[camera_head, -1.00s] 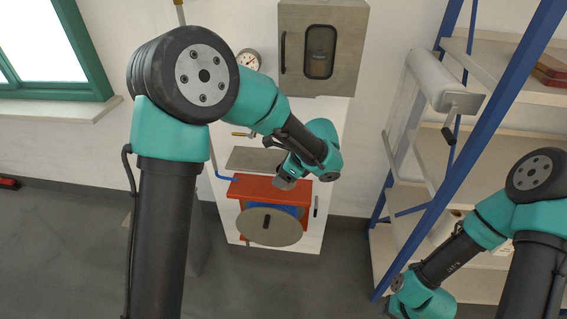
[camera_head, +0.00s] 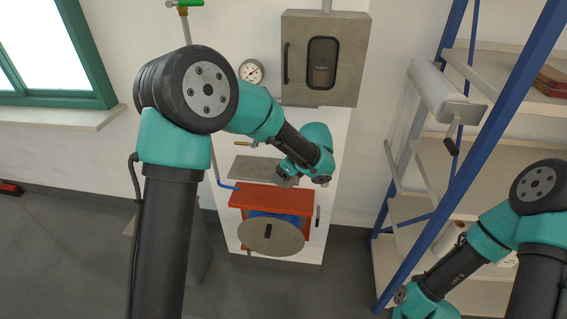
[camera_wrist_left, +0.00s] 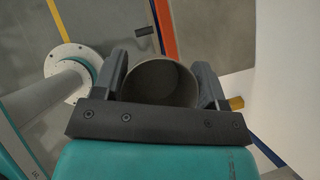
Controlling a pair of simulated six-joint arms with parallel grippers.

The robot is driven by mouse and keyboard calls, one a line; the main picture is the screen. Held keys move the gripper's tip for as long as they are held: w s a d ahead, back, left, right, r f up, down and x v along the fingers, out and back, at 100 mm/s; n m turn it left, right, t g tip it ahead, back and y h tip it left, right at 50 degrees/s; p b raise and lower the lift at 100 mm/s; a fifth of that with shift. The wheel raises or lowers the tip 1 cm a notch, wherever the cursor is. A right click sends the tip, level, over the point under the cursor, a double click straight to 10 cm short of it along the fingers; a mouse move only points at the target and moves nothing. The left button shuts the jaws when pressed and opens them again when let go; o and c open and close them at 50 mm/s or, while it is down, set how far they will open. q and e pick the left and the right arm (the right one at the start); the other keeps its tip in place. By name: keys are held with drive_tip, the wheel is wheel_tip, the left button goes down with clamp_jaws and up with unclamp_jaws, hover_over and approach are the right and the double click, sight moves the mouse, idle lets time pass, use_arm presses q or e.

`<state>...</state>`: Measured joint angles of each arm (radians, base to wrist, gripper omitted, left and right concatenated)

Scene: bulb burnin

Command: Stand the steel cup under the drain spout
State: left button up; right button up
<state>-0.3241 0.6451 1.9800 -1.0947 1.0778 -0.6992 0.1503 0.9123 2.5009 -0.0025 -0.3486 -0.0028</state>
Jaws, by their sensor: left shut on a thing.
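The steel cup (camera_wrist_left: 160,82) is a grey open cylinder in the left wrist view, its mouth facing the camera. My left gripper (camera_wrist_left: 161,76) is shut on it, one finger on each side. In the head view my left gripper (camera_head: 286,172) is in front of the grey plate, above the red bench; the cup cannot be made out there. A brass fitting (camera_head: 246,144), perhaps the drain spout, sticks out of the white panel to the gripper's left. A brass piece (camera_wrist_left: 236,102) shows right of the cup in the wrist view. My right gripper is out of view.
The red bench (camera_head: 240,200) carries a blue reel with a grey disc (camera_head: 270,238). A grey plate (camera_head: 250,167) lies behind it. A grey cabinet (camera_head: 350,60) and a gauge (camera_head: 251,71) are above. A blue-framed shelf (camera_head: 425,225) stands at the right.

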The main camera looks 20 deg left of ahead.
use_arm(q)
drive_tip(key=w, duration=0.2)
drive_tip(key=w+a, duration=0.1)
drive_tip(key=w, duration=0.2)
drive_tip(key=w+a, duration=0.1)
drive_tip(key=w, duration=0.2)
drive_tip(key=shift+a+f, duration=0.2)
drive_tip(key=shift+f, duration=0.2)
drive_tip(key=shift+w+a, duration=0.1)
drive_tip(key=shift+w, duration=0.2)
drive_tip(key=shift+w+a+f, duration=0.1)
drive_tip(key=shift+w+f, duration=0.15)
drive_tip(key=shift+f, duration=0.35)
drive_tip(key=shift+w+a+f, duration=0.1)
drive_tip(key=shift+w+f, duration=0.15)
drive_tip(key=shift+f, duration=0.8)
drive_tip(key=shift+f, duration=0.1)
drive_tip(key=o, duration=0.9)
drive_tip(key=shift+o, duration=0.2)
drive_tip(key=shift+d, duration=0.15)
